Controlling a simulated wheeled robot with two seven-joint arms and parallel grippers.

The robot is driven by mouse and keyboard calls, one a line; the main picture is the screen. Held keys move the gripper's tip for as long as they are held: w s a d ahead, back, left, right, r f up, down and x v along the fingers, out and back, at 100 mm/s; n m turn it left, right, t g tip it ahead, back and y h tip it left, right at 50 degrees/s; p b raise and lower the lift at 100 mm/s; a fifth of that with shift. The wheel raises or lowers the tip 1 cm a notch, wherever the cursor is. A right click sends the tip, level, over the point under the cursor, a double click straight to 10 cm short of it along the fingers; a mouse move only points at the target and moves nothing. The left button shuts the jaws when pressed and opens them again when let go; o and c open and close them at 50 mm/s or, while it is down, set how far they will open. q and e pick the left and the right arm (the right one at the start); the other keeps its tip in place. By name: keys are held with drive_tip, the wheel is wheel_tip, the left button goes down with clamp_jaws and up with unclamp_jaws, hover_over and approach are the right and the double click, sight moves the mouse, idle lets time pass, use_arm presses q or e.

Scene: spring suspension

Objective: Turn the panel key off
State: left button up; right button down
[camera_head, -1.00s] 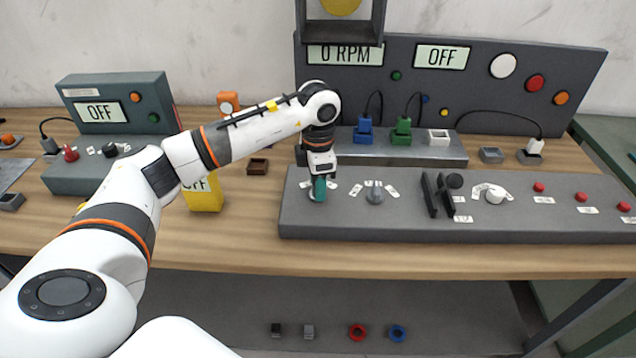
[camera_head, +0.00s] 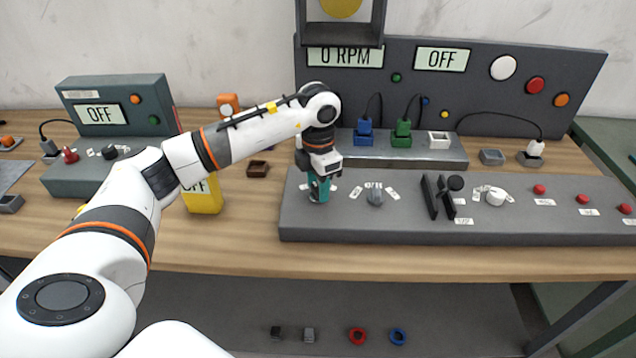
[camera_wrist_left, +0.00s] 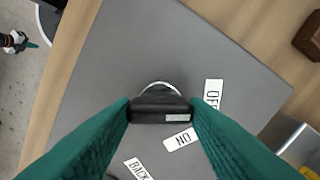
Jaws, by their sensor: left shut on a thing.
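The panel key (camera_wrist_left: 160,108) shows in the left wrist view as a black grip with a pale mark at its right end and a silver ring behind it. My left gripper (camera_head: 319,196) has its teal fingers shut on it at the left end of the grey panel (camera_head: 300,222). The pale mark faces between the OFF label (camera_wrist_left: 213,93) and the ON label (camera_wrist_left: 181,139). A BACK label (camera_wrist_left: 138,168) lies lower. In the head view the gripper hides the key. My right gripper (camera_wrist_left: 24,43) shows small at the wrist view's edge; its fingers are unclear.
A grey selector knob (camera_head: 376,195) sits right of the key, then a black lever (camera_head: 437,197) and a white knob (camera_head: 495,197). The upright board's displays read 0 RPM (camera_head: 345,57) and OFF (camera_head: 441,58). A yellow box (camera_head: 205,198) stands left.

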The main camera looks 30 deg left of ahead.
sight(318, 187)
use_arm(q)
drive_tip(key=o, duration=1)
drive_tip(key=shift+r, duration=0.1)
wheel_tip(318, 187, up, 12)
drive_tip(key=shift+f+b, duration=0.1)
drive_tip(key=shift+b, duration=0.55)
